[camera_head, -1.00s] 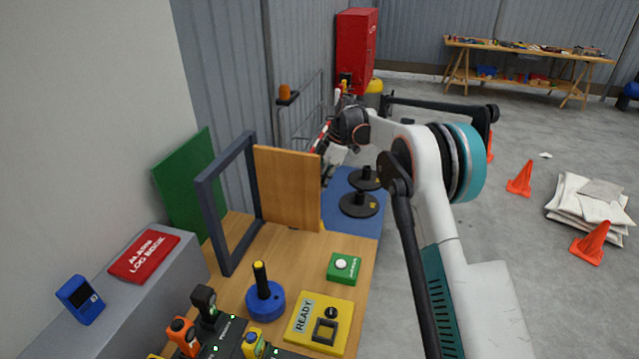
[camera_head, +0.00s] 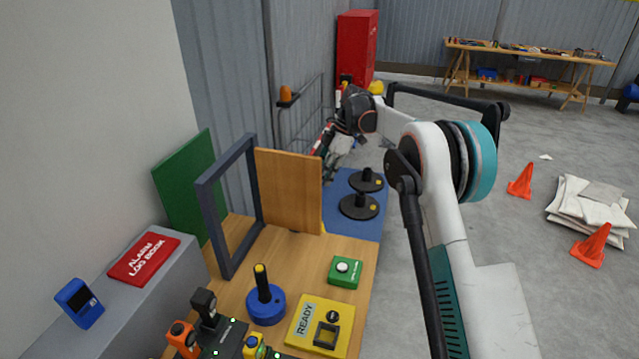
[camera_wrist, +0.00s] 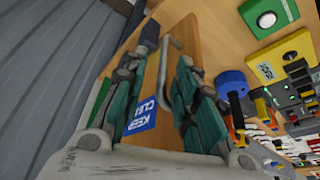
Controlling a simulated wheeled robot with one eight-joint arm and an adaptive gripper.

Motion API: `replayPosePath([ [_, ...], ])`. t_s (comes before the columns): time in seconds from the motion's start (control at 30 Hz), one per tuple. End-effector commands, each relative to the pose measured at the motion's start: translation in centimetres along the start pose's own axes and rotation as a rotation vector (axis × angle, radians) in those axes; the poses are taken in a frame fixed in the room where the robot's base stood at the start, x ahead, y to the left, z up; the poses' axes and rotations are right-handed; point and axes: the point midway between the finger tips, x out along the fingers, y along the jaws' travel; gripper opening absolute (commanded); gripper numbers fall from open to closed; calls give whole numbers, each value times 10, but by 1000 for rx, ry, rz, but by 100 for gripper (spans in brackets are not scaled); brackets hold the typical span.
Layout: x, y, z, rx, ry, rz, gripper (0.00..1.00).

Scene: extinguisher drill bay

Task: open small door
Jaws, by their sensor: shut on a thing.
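The small door (camera_head: 288,192) is a plain wooden panel on a dark grey upright frame (camera_head: 229,262) on the wooden bench. It stands swung out from the frame, roughly square to it, and the frame opening is clear. My gripper (camera_head: 333,166) is at the far side of the door, by its right edge; the door partly hides it in the head view. In the wrist view my gripper (camera_wrist: 167,52) has its teal fingers on either side of a curved metal handle (camera_wrist: 163,68) on the wooden door (camera_wrist: 190,27). It is shut on the handle. A blue label (camera_wrist: 144,115) shows below.
A green panel (camera_head: 185,185) stands behind the frame. A blue joystick (camera_head: 265,304), a green button box (camera_head: 345,271) and a yellow READY box (camera_head: 310,343) stand in front. Black weights (camera_head: 359,207) lie on a blue mat right of the door.

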Motion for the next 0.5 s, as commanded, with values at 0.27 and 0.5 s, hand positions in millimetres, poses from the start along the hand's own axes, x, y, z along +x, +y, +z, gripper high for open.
replayPosePath([
  [0.27,-59,0,-4,0,12,3,18],
  [0.5,-80,0,0,1,9,3,18],
])
